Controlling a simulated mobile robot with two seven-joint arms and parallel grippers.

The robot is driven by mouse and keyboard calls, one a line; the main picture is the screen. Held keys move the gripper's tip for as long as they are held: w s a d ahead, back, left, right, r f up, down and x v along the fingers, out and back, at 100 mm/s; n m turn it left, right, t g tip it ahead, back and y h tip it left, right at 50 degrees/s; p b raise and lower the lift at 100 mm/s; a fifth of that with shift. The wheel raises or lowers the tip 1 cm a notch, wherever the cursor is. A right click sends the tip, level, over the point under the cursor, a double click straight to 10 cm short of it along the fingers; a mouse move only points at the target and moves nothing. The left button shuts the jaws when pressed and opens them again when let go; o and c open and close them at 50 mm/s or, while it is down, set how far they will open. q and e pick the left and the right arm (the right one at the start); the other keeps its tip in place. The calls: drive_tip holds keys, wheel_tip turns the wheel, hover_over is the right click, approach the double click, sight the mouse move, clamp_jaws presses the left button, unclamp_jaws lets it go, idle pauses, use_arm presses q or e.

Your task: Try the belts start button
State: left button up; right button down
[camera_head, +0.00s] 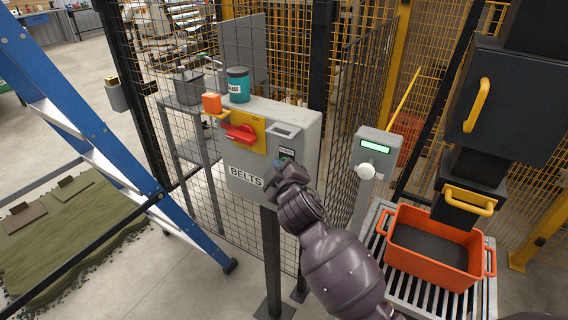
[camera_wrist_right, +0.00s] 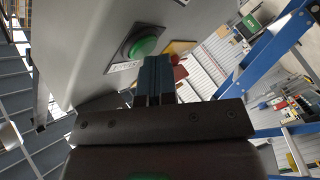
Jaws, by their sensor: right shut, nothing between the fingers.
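The grey BELTS box (camera_head: 296,112) stands on a dark post in front of the mesh fence. A round green button (camera_wrist_right: 146,42) in a dark square surround shows on its face in the right wrist view, with a small label beside it. In the head view my gripper mostly hides this button. My right gripper (camera_head: 282,166) is shut and empty, its fingertips at the box face. In the right wrist view the fingertips (camera_wrist_right: 157,64) are just beside the button; I cannot tell whether they touch it. My left gripper is not in view.
A red rotary switch (camera_head: 240,132) on a yellow plate is left of the button. A teal tub (camera_head: 238,84) and an orange block (camera_head: 211,103) are at the box top. A blue ladder (camera_head: 75,120) stands left; an orange crate (camera_head: 408,220) sits on rollers at right.

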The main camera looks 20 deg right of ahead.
drive_tip(key=shift+s+a, duration=0.5)
drive_tip(key=shift+a, duration=0.1)
drive_tip(key=shift+s+a+p, duration=0.15)
drive_tip(key=shift+s+a, duration=0.65)
drive_tip(key=shift+a, duration=0.2)
drive_tip(key=shift+s+a+p, duration=0.15)
drive_tip(key=shift+s+a, duration=0.6)
drive_tip(key=shift+a, duration=0.25)
